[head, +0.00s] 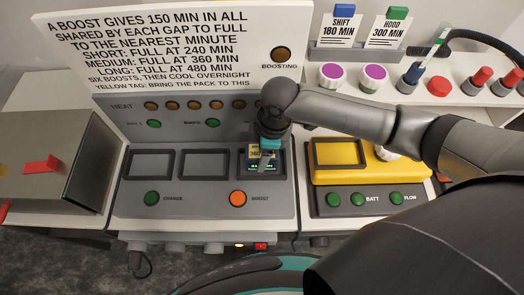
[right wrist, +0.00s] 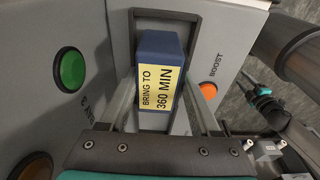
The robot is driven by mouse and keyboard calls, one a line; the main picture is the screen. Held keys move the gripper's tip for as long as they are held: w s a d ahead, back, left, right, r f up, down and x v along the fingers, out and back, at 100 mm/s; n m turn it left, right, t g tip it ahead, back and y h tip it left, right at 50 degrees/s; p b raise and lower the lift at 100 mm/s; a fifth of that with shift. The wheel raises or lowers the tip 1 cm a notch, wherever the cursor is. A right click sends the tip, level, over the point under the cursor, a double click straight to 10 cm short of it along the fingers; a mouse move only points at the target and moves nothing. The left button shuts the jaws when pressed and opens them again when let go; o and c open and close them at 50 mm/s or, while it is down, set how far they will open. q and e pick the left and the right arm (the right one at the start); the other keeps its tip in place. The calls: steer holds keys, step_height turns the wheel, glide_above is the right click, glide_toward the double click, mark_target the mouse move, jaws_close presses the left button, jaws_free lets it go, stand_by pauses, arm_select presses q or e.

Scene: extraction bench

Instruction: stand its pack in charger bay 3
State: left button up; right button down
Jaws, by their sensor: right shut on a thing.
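The grey charger (head: 130,198) has three dark-framed bays in a row: left (head: 149,164), middle (head: 204,164) and right, bay 3 (head: 285,160). My right gripper (head: 266,148) is over the right bay, shut on a dark blue pack (right wrist: 158,43). The pack bears a yellow tag (right wrist: 160,88) reading "BRING TO 360 MIN". In the right wrist view the pack is within the bay's frame (right wrist: 205,25). Whether it rests on the bay floor cannot be told. The gripper hides part of the bay in the head view.
A green CHARGE button (head: 151,198) and an orange BOOST button (head: 238,198) are below the bays. A white sign (head: 160,45) stands behind. A yellow unit (head: 325,177) is to the right, a grey box (head: 45,150) to the left. Several capped items line the back-right shelf.

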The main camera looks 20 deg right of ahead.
steer(key=shift+c, duration=0.6)
jaws_free()
steer(key=shift+f, duration=0.1)
step_height(320, 180, up, 12)
steer(key=d+p, duration=0.1)
steer(key=shift+s+d+p, duration=0.25)
steer(key=shift+d+p, duration=0.1)
